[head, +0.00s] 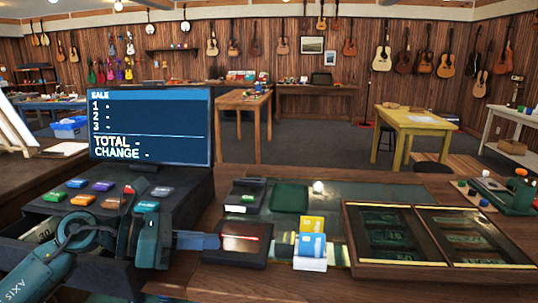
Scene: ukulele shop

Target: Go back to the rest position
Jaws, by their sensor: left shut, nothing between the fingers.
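My left gripper (212,241) reaches in from the lower left, in front of the cash register (185,190). Its blue fingers are shut, point right and hold nothing. The fingertips are at the left edge of a dark box with a red strip (245,238); I cannot tell whether they touch it. My left arm hides part of the register's front and the drawer (40,235). My right gripper is not in view.
A holder with yellow and blue cards (311,250) stands right of the dark box. A card terminal (247,197) and a green mat (290,198) lie behind. A wooden tray (440,270) with two compartments fills the right of the counter. The register screen (150,125) rises at left.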

